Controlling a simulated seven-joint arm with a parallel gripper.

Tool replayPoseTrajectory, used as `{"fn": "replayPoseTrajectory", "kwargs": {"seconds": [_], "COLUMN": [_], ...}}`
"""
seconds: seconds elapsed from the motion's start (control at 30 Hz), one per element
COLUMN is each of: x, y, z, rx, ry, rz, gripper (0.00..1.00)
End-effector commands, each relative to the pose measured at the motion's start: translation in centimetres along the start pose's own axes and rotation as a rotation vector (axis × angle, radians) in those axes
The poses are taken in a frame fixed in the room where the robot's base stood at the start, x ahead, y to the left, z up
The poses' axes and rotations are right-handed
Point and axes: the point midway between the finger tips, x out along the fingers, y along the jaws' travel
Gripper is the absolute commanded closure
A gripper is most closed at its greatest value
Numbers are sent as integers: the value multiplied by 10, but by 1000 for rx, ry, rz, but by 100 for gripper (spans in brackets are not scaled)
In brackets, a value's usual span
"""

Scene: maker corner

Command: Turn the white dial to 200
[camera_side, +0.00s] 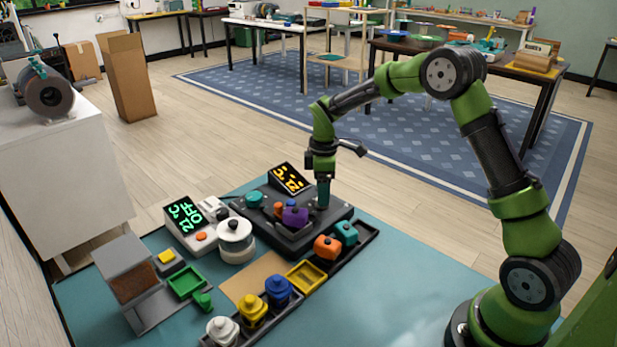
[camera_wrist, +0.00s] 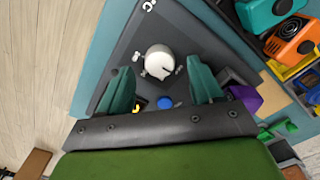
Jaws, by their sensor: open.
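The white dial (camera_wrist: 159,61) sits on a dark panel in the wrist view, with a dark pointer mark on its rim and small white markings around it. My gripper (camera_wrist: 160,73) is open, with one teal finger on each side of the dial. I cannot tell whether either finger touches it. In the side view my gripper (camera_side: 323,196) points down over the right part of the dark console (camera_side: 262,222), and I cannot make out the dial there. The tilted display (camera_side: 290,179) has amber digits that I cannot read surely.
Near the fingers are a blue button (camera_wrist: 165,102) and a purple block (camera_wrist: 246,97). Left of the console stand a green-lit display box (camera_side: 186,217) and a white round pot (camera_side: 235,241). An orange block (camera_side: 327,247) and a teal block (camera_side: 346,232) sit in a tray at right.

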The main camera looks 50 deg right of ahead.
Motion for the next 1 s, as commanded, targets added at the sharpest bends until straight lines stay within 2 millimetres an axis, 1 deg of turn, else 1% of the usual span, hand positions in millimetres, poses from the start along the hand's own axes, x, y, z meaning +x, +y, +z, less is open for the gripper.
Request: {"fn": "replayPoseTrajectory", "kwargs": {"seconds": [0.03,0.1,0.2,0.5,0.53,0.8,0.9,1.0], "x": [7,14,20,22,22,22,22,22], "y": [0,0,0,0,0,0,0,0], "z": [0,0,0,0,0,0,0,0], "rx": [0,1,1,1,1,1,1,3], "ry": [-2,-1,0,1,0,0,0,0], "rz": [-2,-1,0,1,1,1,1,1], "gripper": [35,35,35,35,36,78,91,91]}}
